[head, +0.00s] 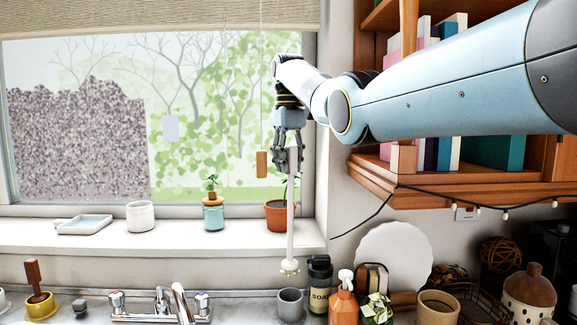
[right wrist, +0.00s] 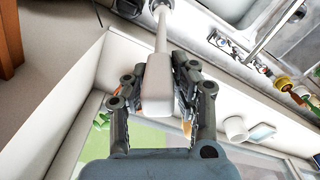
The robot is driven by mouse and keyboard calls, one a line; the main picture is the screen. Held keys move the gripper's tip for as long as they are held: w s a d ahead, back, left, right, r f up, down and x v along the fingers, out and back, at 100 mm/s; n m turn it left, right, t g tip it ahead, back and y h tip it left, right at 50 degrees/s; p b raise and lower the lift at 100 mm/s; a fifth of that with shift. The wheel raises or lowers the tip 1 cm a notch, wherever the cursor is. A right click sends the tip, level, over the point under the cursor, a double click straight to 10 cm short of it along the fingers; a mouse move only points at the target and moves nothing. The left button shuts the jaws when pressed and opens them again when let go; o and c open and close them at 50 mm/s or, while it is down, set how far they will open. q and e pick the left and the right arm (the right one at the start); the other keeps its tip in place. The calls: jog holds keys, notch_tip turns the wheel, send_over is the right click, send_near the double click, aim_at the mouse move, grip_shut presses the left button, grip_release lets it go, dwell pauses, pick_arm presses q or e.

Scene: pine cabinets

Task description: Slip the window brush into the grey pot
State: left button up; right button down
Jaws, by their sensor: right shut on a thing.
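The window brush (head: 291,215) is a long pale stick with a small bristled head at its lower end. It hangs upright in front of the sill, head down. My right gripper (head: 288,152) is shut on its upper end. In the right wrist view the thick white handle (right wrist: 157,88) sits between the fingers of my right gripper (right wrist: 165,85). The grey pot (head: 290,304) stands on the counter below the sill. The brush head is above the pot and apart from it, roughly in line with it in the head view. My left gripper is not in view.
A dark soap bottle (head: 319,283) and an orange pump bottle (head: 342,305) stand right of the pot. The tap (head: 165,302) is to the left. A terracotta plant pot (head: 278,216) stands on the sill behind the brush. The shelf cabinet (head: 470,190) hangs at the right.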

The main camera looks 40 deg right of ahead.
aim_at(289, 182)
jog(key=shift+r+p, duration=0.2)
jog(key=shift+p, duration=0.3)
jog(key=shift+w+r+p, duration=0.1)
jog(key=shift+r+p, duration=0.2)
jog(key=shift+p, duration=0.55)
notch_tip(289, 182, down, 4)
jog(key=shift+f+b, duration=0.2)
jog(key=shift+b, duration=0.45)
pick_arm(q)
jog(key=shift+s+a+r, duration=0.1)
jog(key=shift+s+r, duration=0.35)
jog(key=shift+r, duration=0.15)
pick_arm(e)
jog(key=shift+f, duration=0.85)
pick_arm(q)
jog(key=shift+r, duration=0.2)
pick_arm(e)
jog(key=shift+f, duration=0.95)
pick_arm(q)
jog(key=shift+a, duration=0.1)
